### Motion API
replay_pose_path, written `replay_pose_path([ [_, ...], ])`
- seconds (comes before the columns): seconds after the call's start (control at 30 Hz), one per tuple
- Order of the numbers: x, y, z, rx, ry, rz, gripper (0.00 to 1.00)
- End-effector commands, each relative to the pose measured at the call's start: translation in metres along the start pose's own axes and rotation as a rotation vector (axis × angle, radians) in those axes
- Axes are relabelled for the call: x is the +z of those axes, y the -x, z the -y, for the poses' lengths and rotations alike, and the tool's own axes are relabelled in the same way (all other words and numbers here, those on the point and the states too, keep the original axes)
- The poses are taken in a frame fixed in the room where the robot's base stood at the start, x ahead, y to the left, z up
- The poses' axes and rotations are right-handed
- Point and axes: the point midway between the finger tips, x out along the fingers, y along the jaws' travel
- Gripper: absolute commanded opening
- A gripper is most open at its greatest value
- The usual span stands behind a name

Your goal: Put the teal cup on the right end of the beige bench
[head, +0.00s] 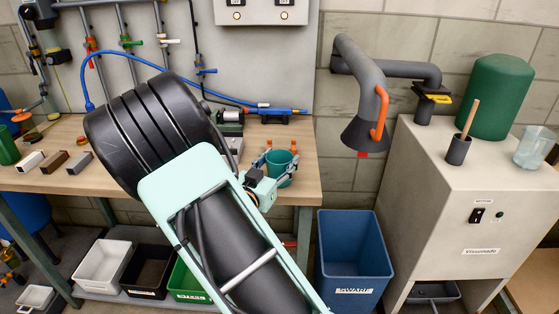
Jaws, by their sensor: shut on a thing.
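The teal cup (285,173) is in the head view, in front of the right end of the beige bench (305,187). My gripper (277,158), with orange parts at its fingers, is shut on the cup, which looks upright. My arm crosses the middle of the picture and hides part of the bench. Whether the cup's base touches the bench top or is above it, I cannot tell.
A blue swarf bin (348,250) stands right of the bench, below its end. A grey cabinet (430,190) stands farther right, with a grey extraction pipe (362,75) above. Small blocks (54,161) lie on the bench's left. The right end looks mostly clear.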

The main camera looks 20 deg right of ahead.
Motion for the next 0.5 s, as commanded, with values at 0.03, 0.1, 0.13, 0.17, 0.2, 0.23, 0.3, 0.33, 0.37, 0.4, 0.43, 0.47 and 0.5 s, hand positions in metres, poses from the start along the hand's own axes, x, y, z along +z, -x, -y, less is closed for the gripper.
replay_pose_path([
  [0.03,0.0026,-0.0001,-0.0001,0.000,0.000,-0.001,0.21],
  [0.1,0.0035,0.0000,-0.0001,0.000,0.000,0.000,0.53],
  [0.13,0.0030,0.0000,-0.0001,0.000,0.000,0.000,0.56],
  [0.17,0.0029,0.0000,-0.0001,0.000,0.000,0.000,0.60],
  [0.2,0.0029,0.0000,-0.0001,0.000,0.001,0.001,0.64],
  [0.23,0.0029,0.0000,-0.0001,0.000,0.001,0.000,0.68],
  [0.3,0.0029,0.0000,-0.0001,0.000,0.001,0.001,0.69],
  [0.33,0.0029,0.0000,-0.0001,0.000,0.001,0.001,0.69],
  [0.37,0.0028,0.0000,-0.0001,0.000,0.001,0.001,0.69],
  [0.4,0.0028,0.0000,-0.0001,0.000,0.001,0.001,0.69],
  [0.43,0.0028,0.0001,-0.0001,0.000,0.001,0.001,0.69],
  [0.47,0.0028,0.0001,-0.0001,0.000,0.001,0.001,0.69],
  [0.5,0.0024,0.0001,-0.0001,0.000,0.001,0.001,0.69],
])
